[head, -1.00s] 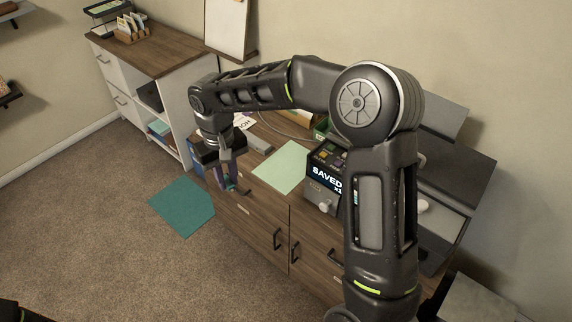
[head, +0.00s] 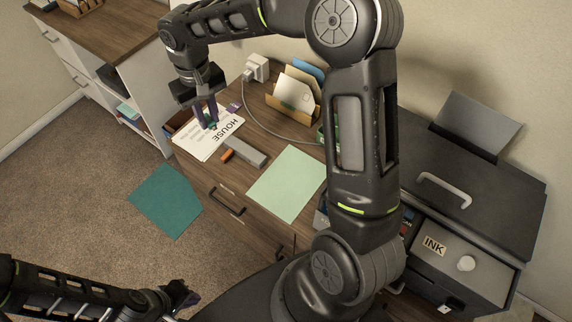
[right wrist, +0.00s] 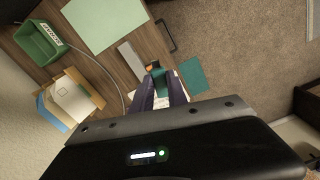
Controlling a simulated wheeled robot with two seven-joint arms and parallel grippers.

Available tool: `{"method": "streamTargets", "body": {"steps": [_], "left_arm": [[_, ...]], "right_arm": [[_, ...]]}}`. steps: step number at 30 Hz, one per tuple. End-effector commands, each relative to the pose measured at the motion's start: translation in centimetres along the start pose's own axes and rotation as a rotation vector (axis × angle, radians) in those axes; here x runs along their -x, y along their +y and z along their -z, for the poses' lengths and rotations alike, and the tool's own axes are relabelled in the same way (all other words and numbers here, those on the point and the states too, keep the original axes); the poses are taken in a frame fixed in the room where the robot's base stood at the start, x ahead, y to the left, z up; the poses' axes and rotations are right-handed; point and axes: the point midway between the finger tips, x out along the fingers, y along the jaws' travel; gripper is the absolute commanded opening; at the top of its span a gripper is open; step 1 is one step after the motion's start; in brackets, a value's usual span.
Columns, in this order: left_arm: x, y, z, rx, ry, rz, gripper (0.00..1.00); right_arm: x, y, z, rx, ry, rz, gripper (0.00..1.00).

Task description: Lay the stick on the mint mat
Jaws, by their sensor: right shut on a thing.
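My right gripper (head: 209,115) is above the white printed paper at the left end of the wooden desk top, its purple fingers pointing down. It is shut on a small dark teal thing, apparently the stick (head: 212,126), mostly hidden by the fingers. In the right wrist view the stick (right wrist: 159,76) shows between the fingertips (right wrist: 160,90). The mint mat (head: 288,183) lies flat and bare on the desk top, right of the gripper; it also shows in the right wrist view (right wrist: 103,22). My left gripper (head: 178,297) is low in the head view, away from the desk; its jaws are unclear.
A grey bar (head: 245,151) and a small orange piece (head: 227,156) lie between the paper (head: 205,140) and the mat. A letter holder (head: 293,100), a charger (head: 257,68) and its cable are behind. A printer (head: 460,205) stands right. A teal sheet (head: 167,200) lies on the floor.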

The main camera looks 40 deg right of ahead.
Motion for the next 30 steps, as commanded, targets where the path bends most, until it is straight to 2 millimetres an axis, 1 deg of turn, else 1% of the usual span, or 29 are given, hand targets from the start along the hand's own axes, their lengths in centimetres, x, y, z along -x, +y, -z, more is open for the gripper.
{"method": "streamTargets", "body": {"steps": [9,11,14,17,20,23,30], "left_arm": [[-0.1,-0.1,0.0,0.001,-0.001,0.000,0.00],[-0.2,-0.1,0.0,0.000,0.000,0.000,0.00],[-0.4,-0.2,0.0,0.000,0.001,-0.001,0.00],[-0.8,-0.3,0.1,-0.001,0.002,-0.002,0.00],[-1.4,-0.4,0.2,-0.002,0.003,-0.004,0.00],[-2.0,-0.6,0.2,-0.004,0.005,-0.006,0.00],[-3.3,-1.0,0.4,-0.007,0.009,-0.010,0.00]], "right_arm": [[-0.1,0.2,-0.1,0.013,0.001,0.000,0.00],[-0.3,0.4,-0.2,0.038,0.002,-0.001,0.00],[-1.0,1.1,-0.6,0.123,0.006,0.000,0.00],[-2.0,2.4,-1.3,0.267,0.012,0.001,0.00],[-3.3,3.9,-2.4,0.461,0.020,0.004,0.00],[-4.8,5.7,-3.6,0.694,0.031,0.012,0.00],[-8.5,9.6,-7.3,1.286,0.052,0.041,0.00]]}}
